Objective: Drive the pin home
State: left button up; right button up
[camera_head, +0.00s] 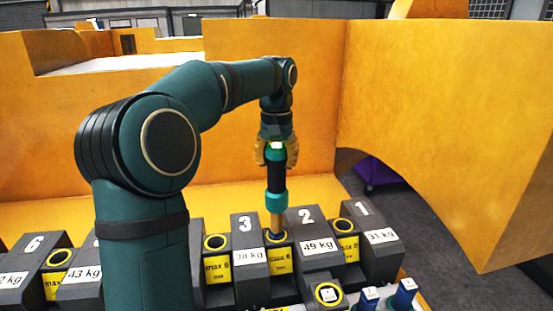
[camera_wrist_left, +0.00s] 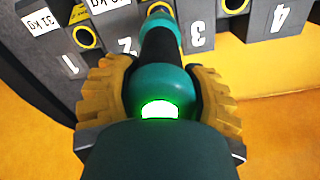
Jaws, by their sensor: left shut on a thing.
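My left gripper (camera_head: 276,153) is shut on a black and teal driving tool (camera_head: 276,178), its yellow fingers on either side of the handle. The tool hangs upright, with a brass-coloured lower end. That end is over the yellow-ringed socket (camera_head: 283,237) between castings 3 and 2. A small blue part, perhaps a pin (camera_head: 268,234), shows at the tool's foot; I cannot tell how deep it sits or whether they touch. In the left wrist view the gripper (camera_wrist_left: 160,95) grips the tool (camera_wrist_left: 160,48) near a green light. My right gripper is not in view.
Dark numbered castings, including 3 (camera_head: 246,240), 2 (camera_head: 311,235) and 1 (camera_head: 372,230), stand in a row with yellow-ringed sockets between them. Blue-topped pins (camera_head: 404,293) stand at the front right. A tall yellow wall (camera_head: 270,80) rises behind; a yellow arch (camera_head: 440,120) is at right.

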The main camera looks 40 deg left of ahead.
aim_at(277, 146)
pick_arm(q)
jog(key=shift+f+b, duration=0.35)
jog(key=shift+f, duration=0.7)
dwell(0.8)
notch_tip(277, 146, up, 5)
jog(key=p, duration=0.5)
jog(key=shift+r, duration=2.5)
jog(key=shift+f, duration=0.1)
